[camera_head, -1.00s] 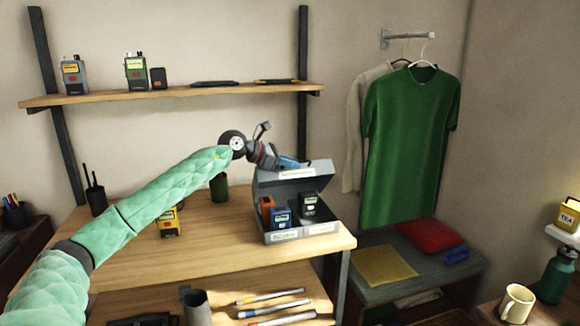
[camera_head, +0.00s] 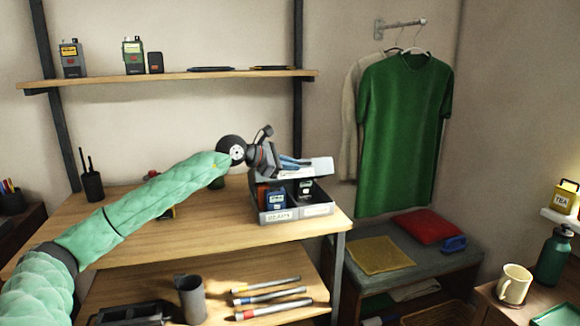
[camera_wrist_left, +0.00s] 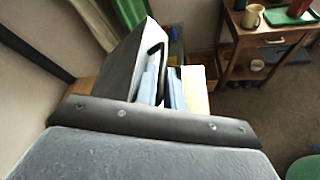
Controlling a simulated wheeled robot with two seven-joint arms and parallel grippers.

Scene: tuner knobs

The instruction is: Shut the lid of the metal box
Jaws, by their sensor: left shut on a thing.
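The grey metal box (camera_head: 296,212) stands on the wooden desk near its right end, with small devices inside, a blue one (camera_head: 276,199) among them. Its lid (camera_head: 318,166) is tilted part way down over the box, leaving the front open. My left gripper (camera_head: 291,162) is at the lid's upper left part, its blue fingers shut on the lid's edge as far as I can tell. In the left wrist view the blue fingers (camera_wrist_left: 165,88) are beside the dark grey lid panel (camera_wrist_left: 132,65). The exact contact is partly hidden. My right gripper is not in view.
A wall shelf (camera_head: 170,80) with radios is above the desk. A dark pen holder (camera_head: 92,184) stands at the desk's left. A lower shelf holds a grey cup (camera_head: 192,298) and several marker-like sticks. A green shirt (camera_head: 405,135) hangs to the right.

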